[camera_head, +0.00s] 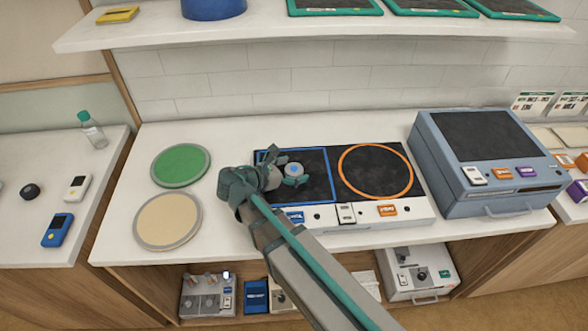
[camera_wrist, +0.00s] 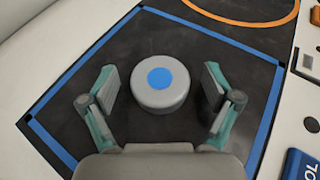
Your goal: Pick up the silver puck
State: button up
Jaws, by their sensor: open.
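The silver puck (camera_wrist: 160,98) is a short grey cylinder with a blue dot on top. In the wrist view it sits inside the blue square outline (camera_wrist: 82,67) on a black panel. My gripper (camera_wrist: 160,92) is open, with one finger on each side of the puck and a visible gap on both sides. The arm hides the lower left part of that square.
An orange circle outline (camera_head: 411,172) lies right of the square. Green (camera_head: 181,164) and tan (camera_head: 167,220) discs lie to the left. A grey-blue box (camera_head: 436,165) stands to the right. A shelf (camera_head: 300,27) runs above the counter (camera_head: 225,138).

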jog(key=c, duration=1.5)
jog(key=shift+c, duration=0.7)
jog(key=shift+r, duration=0.1)
